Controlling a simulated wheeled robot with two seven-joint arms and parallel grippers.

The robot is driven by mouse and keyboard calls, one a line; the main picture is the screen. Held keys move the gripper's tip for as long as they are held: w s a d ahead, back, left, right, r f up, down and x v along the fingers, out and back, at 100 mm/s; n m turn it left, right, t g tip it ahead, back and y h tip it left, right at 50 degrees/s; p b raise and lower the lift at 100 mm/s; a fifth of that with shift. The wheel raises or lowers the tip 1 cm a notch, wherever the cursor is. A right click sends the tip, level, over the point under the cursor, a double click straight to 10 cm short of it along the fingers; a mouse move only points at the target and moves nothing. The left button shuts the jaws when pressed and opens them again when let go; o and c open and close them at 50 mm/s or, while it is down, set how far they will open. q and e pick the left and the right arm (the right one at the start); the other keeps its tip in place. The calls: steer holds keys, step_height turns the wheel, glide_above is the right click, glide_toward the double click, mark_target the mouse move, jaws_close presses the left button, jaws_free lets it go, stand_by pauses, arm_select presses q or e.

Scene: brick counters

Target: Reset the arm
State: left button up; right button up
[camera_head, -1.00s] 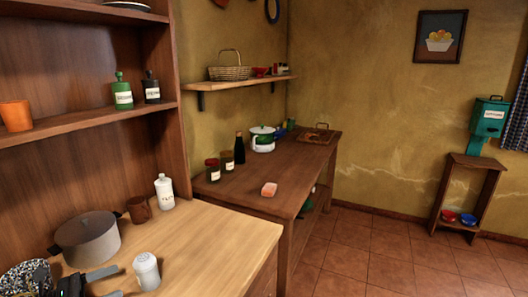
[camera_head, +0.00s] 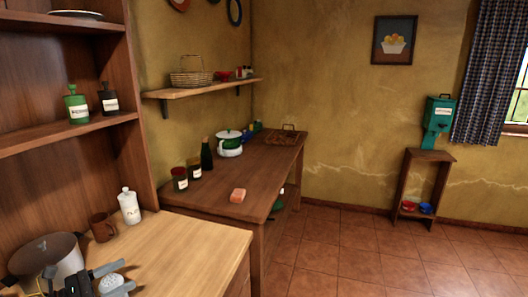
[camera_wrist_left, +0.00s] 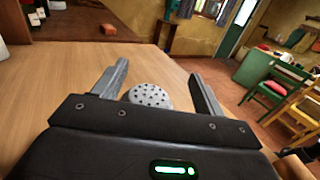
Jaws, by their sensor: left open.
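My left gripper (camera_head: 118,278) is at the lower left of the head view, above the light wooden counter (camera_head: 190,252). In the left wrist view its two fingers (camera_wrist_left: 160,85) are spread apart and open. The perforated grey top of a shaker (camera_wrist_left: 150,96) shows between them, with no clear grip on it. The shaker also shows in the head view (camera_head: 114,288), partly hidden by the gripper. My right gripper is not in view.
A grey pot (camera_head: 45,262), a brown mug (camera_head: 102,227) and a white labelled bottle (camera_head: 130,206) stand close to the left arm. A darker counter (camera_head: 262,170) beyond holds jars and a pink block (camera_head: 238,195). Floor on the right is clear.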

arm_select(q)
steer(key=s+d+r+p, duration=0.4)
steer(key=s+d+r, duration=0.2)
steer(key=d, duration=0.5)
step_height(320, 180, up, 3)
steer(key=shift+s+d+f, duration=0.15)
steer(key=shift+s+d, duration=0.05)
steer(key=shift+d, duration=0.15)
